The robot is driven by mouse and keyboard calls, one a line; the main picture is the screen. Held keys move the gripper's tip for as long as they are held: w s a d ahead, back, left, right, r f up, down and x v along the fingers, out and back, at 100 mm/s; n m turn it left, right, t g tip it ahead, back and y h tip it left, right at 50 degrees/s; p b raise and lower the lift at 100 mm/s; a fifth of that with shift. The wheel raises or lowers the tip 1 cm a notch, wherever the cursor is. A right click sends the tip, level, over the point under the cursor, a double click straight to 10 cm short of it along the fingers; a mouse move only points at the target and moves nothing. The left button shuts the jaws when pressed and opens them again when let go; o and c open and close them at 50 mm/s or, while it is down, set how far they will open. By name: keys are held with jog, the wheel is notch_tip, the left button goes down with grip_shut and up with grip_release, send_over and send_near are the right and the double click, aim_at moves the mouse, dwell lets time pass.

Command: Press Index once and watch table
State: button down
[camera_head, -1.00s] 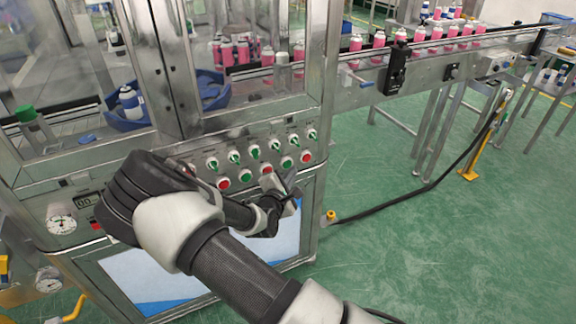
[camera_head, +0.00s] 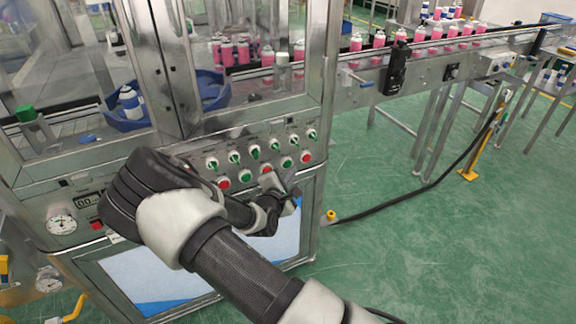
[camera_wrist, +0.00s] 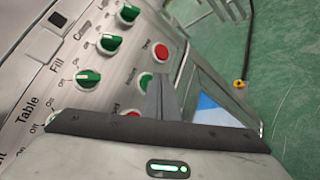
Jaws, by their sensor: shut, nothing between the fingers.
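The control panel (camera_head: 240,150) on the machine front has a row of green knobs above a row of red and green buttons. A green button (camera_wrist: 146,80) lies between two red ones in the wrist view, close to my fingers. I cannot read a label as Index. My gripper (camera_wrist: 162,97) is shut and empty, in front of the panel's lower right part. It also shows in the head view (camera_head: 283,187). Contact with a button cannot be told. Behind the glass, blue curved parts (camera_head: 212,88) stand near pink cans; I cannot tell whether they belong to the table.
A conveyor (camera_head: 440,62) with pink cans (camera_head: 465,35) runs off to the right. A dark box (camera_head: 396,70) hangs on its side. A black cable (camera_head: 400,198) crosses the green floor near a yellow foot (camera_head: 470,170). The floor at lower right is clear.

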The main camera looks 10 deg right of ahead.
jog(key=shift+w+a, duration=0.1)
jog(key=shift+w, duration=0.1)
jog(key=shift+w+a, duration=0.15)
jog(key=shift+w, duration=0.25)
dwell(0.6)
jog(key=shift+s, duration=0.1)
jog(key=shift+s+d+p, duration=0.3)
jog(key=shift+s, duration=0.4)
jog(key=s, duration=0.1)
jog(key=s+d+p, duration=0.1)
jog(key=s, duration=0.2)
jog(key=shift+s+d+p, duration=0.25)
jog(key=shift+s+p, duration=0.05)
jog(key=shift+s, duration=0.1)
dwell(0.9)
